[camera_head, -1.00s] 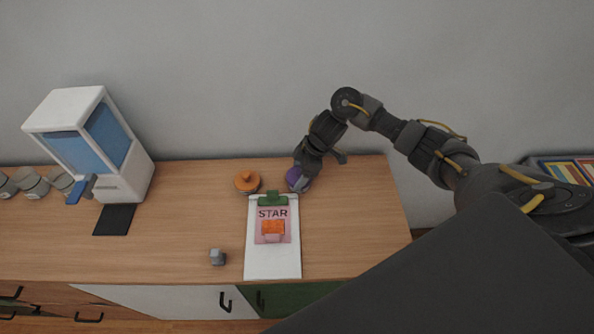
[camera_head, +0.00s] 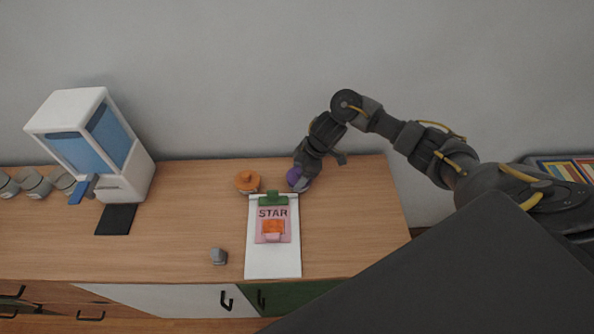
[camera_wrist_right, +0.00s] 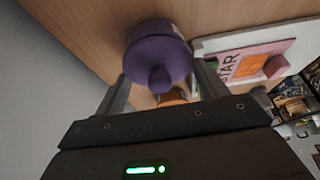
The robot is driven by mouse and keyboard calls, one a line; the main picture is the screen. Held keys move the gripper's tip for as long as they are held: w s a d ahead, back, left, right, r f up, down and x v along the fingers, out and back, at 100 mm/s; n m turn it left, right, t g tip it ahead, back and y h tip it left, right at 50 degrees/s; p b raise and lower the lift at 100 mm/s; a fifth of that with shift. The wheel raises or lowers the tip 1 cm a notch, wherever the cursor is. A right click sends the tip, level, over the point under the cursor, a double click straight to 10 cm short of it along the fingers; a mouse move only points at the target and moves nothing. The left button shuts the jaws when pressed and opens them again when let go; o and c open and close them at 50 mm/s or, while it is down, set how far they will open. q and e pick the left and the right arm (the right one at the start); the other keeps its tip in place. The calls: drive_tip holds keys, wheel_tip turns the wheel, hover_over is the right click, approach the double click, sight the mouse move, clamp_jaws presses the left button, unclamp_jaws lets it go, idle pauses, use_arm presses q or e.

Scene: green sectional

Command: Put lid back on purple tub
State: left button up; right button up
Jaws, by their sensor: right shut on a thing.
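The purple lid (camera_wrist_right: 160,58), round with a knob, sits between the two fingers of my right gripper (camera_wrist_right: 163,78) in the right wrist view. Purple also shows under the gripper (camera_head: 304,170) at the back of the cabinet top in the head view, and the gripper is shut on it. The purple tub (camera_wrist_right: 152,27) shows as a sliver behind the lid. Lid and tub look lined up; I cannot tell whether they are fully seated together. My left gripper is out of view.
A tub with an orange lid (camera_head: 247,181) stands just left of the purple one. A white clipboard (camera_head: 259,262) with a STAR card lies in front. A small grey block (camera_head: 219,256) and a white-blue dispenser (camera_head: 120,165) are further left. The cabinet's right side is clear.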

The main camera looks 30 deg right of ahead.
drive_tip(key=shift+p, duration=0.3)
idle(0.7)
drive_tip(key=o, duration=1)
drive_tip(key=shift+o, duration=0.4)
drive_tip(key=shift+s+r+p, duration=0.15)
drive_tip(key=shift+r+p, duration=0.95)
drive_tip(key=shift+p, duration=0.15)
wheel_tip(320, 180, up, 5)
drive_tip(key=p, duration=0.5)
drive_tip(key=shift+f, duration=0.1)
